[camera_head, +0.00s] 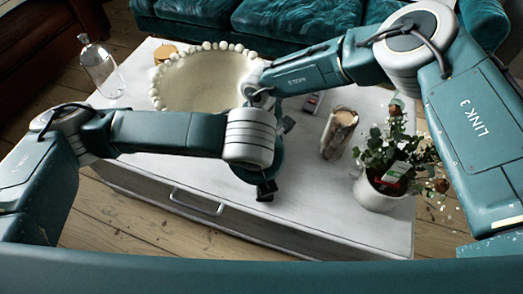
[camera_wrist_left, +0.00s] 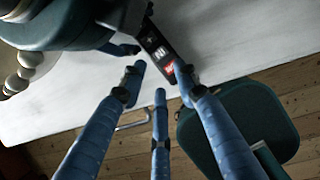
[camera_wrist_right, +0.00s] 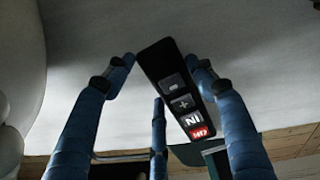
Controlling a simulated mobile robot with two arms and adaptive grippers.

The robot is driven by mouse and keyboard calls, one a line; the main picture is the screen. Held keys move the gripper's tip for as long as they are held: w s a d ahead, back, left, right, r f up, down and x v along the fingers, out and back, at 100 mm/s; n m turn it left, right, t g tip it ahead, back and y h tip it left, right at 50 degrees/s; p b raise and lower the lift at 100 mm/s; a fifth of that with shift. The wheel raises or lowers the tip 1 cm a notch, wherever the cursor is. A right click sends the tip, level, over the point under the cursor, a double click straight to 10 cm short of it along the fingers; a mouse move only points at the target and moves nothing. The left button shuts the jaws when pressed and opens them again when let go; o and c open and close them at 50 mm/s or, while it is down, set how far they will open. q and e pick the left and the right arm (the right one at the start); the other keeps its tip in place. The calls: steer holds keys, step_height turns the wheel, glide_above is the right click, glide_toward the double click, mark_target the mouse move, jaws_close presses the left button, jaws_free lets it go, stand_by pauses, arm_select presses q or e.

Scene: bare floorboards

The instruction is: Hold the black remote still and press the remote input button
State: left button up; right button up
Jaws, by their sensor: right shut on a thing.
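The black remote (camera_wrist_right: 165,75) lies between the fingers of my right gripper (camera_wrist_right: 165,72) in the right wrist view. Its minus, plus and white "IN" buttons show, with a red button (camera_wrist_right: 199,132) at the lower end. The remote also shows in the left wrist view (camera_wrist_left: 153,38), tilted, beside part of my right gripper. My left gripper (camera_wrist_left: 160,75) has its fingers spread, with nothing seen held between them. Its right-hand fingertip overlaps the remote's red end in that view; I cannot tell whether it touches. In the head view my arms hide most of both grippers and the remote.
A white table (camera_head: 330,215) lies below. It bears a beaded tray (camera_head: 195,85), a glass bottle (camera_head: 100,70), a candle-like jar (camera_head: 338,135), a potted plant (camera_head: 380,192) and a small dark item (camera_head: 313,103). A teal sofa (camera_head: 270,20) stands behind.

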stand_by(0.4)
arm_select(q)
jaws_close()
stand_by(1.2)
